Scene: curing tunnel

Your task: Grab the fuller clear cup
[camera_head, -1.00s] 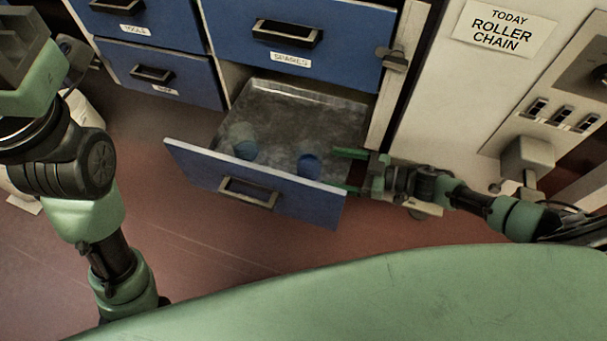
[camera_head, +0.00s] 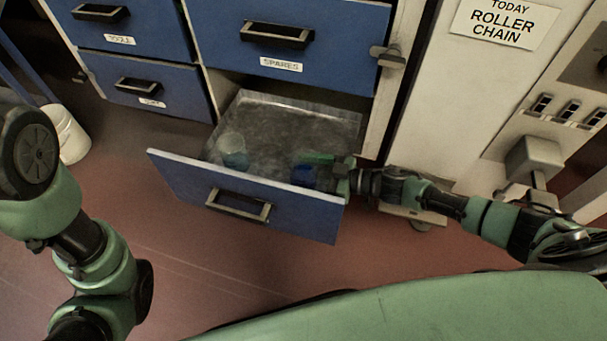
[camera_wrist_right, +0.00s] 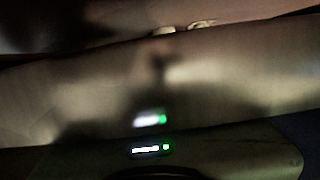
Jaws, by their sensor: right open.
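Two clear cups with blue contents stand in the open drawer (camera_head: 182,172). The left cup (camera_head: 234,152) has a pale clear upper part and blue low down. The right cup (camera_head: 303,174) shows a larger, darker blue area, though its true level is hard to judge. My right gripper (camera_head: 316,169) is open at the right cup, reaching in from the right. A green finger lies at the cup's far side; the near finger is mostly hidden. I cannot tell whether it touches. The right wrist view is dark and blurred, with no clear cup. My left gripper is out of view.
The drawer's metal floor (camera_head: 268,118) is clear behind the cups. The closed SPARES drawer (camera_head: 290,50) overhangs its back. A cabinet post and latch (camera_head: 387,56) stand right of it. A white bucket (camera_head: 67,135) stands on the floor at left.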

